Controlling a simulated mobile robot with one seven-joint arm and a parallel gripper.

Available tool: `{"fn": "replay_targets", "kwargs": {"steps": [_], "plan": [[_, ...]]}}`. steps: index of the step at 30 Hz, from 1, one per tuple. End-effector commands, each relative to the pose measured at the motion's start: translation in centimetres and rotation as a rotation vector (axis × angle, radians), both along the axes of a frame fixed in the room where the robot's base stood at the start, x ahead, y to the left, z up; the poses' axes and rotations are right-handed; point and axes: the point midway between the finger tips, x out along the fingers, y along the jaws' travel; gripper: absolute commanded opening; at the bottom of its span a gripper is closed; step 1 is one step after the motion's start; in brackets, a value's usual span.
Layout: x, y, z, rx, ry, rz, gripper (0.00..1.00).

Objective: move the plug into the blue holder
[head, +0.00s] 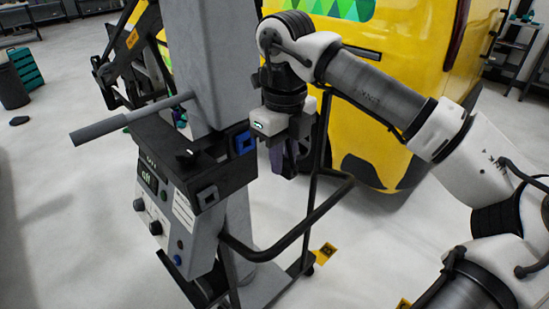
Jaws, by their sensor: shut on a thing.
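The blue holder (244,142) is a square blue frame on the right end of the dark box on the grey column of the machine. My gripper (284,166) points down just to the right of the blue holder, apart from it in the picture. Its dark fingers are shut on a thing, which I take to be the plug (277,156). Only a small purple-grey part of it seems to show at the fingers, and the rest is hidden. A second, grey-black square holder (208,196) sits lower left on the same box, and looks empty.
A grey horizontal bar (125,122) sticks out left from the machine. A control panel (160,205) with knobs is below the box. A black tubular handle (290,225) curves below my gripper. A yellow van (410,60) stands close behind my arm.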

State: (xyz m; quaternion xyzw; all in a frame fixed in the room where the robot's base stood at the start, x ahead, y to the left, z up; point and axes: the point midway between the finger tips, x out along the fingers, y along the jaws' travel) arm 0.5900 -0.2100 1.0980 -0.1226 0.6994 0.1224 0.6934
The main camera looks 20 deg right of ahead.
Motion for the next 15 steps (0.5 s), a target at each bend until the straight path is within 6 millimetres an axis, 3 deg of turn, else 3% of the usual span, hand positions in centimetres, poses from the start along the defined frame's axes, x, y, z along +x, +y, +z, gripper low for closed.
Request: {"fn": "replay_targets", "kwargs": {"steps": [15], "plan": [[4.9,1.9,0.2,-0.001,0.0,0.002,0.0]]}}
